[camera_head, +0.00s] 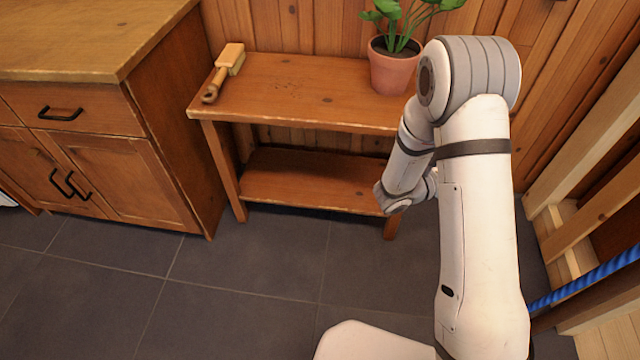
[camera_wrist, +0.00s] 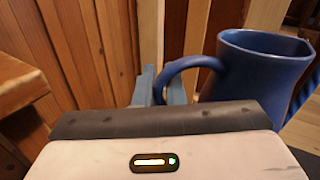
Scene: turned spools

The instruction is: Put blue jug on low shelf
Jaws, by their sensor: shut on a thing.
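The blue jug (camera_wrist: 262,68) fills the right side of the wrist view, with its open rim at the top and its handle toward the left. My gripper (camera_wrist: 160,88) is shut on the jug's handle, and its fingers show at the handle's left side. In the head view the jug and the fingers are hidden behind my arm. The low shelf (camera_head: 310,182) is the lower board of a small wooden side table, and its visible part is bare. My arm covers the right end of that shelf.
The table's top board (camera_head: 300,88) carries a wooden brush (camera_head: 226,68) at its left and a potted plant (camera_head: 392,66) at its right. A wooden cabinet (camera_head: 165,130) stands at the left. A blue rope (camera_head: 590,281) hangs at the right. The tiled floor in front is clear.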

